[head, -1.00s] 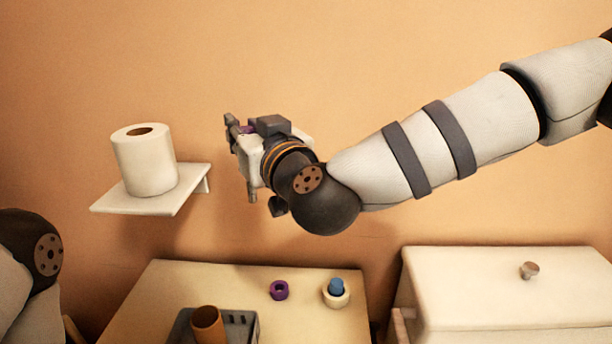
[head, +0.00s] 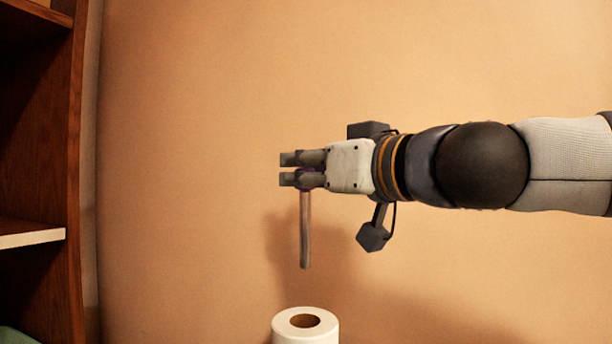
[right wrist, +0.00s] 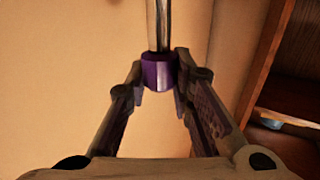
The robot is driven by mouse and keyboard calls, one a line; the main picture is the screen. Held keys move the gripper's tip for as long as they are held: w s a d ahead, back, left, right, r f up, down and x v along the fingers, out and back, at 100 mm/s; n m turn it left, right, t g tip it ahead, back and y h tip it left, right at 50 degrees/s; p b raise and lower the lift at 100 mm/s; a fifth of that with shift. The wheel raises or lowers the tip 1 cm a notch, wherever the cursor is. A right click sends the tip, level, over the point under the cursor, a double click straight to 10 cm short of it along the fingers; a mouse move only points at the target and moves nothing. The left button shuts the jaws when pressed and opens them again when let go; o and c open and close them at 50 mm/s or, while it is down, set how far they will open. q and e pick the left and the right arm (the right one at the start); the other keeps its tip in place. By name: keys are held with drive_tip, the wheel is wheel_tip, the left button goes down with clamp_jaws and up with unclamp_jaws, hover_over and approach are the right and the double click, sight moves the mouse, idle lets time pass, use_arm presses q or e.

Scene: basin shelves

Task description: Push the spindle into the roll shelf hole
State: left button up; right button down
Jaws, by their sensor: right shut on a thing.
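The spindle (head: 305,235) is a thin metallic rod hanging upright below my right gripper (head: 290,168) in the head view. My right gripper is shut on its purple end, which shows between the fingers in the right wrist view (right wrist: 157,72). A white toilet roll (head: 305,328) with a brown core stands below the spindle at the bottom edge of the head view. The spindle's lower tip is above the roll's core opening and apart from it. The roll shelf and its hole are out of view now. My left gripper is not in view.
A dark wooden shelf unit (head: 75,150) stands at the left of the head view, with a pale-edged board (head: 30,238). It also shows at the right of the right wrist view (right wrist: 275,85). The wall between shelf unit and gripper is bare.

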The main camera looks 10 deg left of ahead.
drive_tip(key=b, duration=0.2)
hover_over(309, 255)
drive_tip(key=f, duration=0.3)
drive_tip(key=w+f, duration=0.1)
drive_tip(key=shift+a+f, duration=0.25)
drive_tip(key=shift+f, duration=0.05)
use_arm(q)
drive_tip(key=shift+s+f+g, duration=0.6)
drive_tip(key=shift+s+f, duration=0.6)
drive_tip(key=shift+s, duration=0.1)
use_arm(e)
drive_tip(key=shift+s+f, duration=0.2)
drive_tip(key=shift+f, duration=0.4)
drive_tip(key=shift+f, duration=0.65)
drive_tip(key=shift+f, duration=0.5)
drive_tip(key=shift+f, duration=0.1)
drive_tip(key=shift+f, duration=0.45)
drive_tip(key=shift+f, duration=0.45)
drive_tip(key=shift+f, duration=0.2)
drive_tip(key=shift+f, duration=0.35)
